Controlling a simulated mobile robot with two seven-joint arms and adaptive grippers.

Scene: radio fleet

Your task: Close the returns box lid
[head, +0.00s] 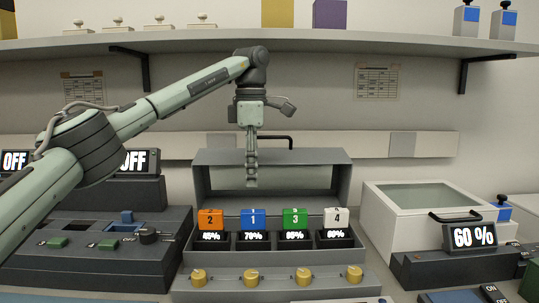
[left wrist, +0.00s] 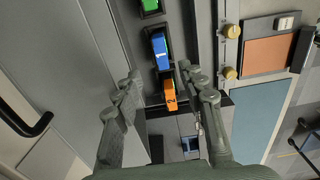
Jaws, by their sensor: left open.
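No label reading "returns" is legible. A dark grey box (head: 192,243) in the middle of the head view has a raised framed lid (head: 342,172) at its back, with a black handle (head: 290,140) on top. The handle also shows at the left of the left wrist view (left wrist: 40,127). A white box (head: 375,225) with a glass-topped lid (head: 425,197) and black handle stands at the right, its lid down. My left gripper (head: 251,183) points down in front of the raised lid, above the numbered units. In the left wrist view its fingers (left wrist: 159,74) are apart and empty. My right gripper is not in view.
Orange (head: 210,219), blue (head: 253,219), green (head: 295,218) and white (head: 337,217) numbered units stand in the grey box, with yellow knobs (head: 249,277) in front. A shelf (head: 320,42) crosses above my left arm. A control console (head: 95,245) stands at the left.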

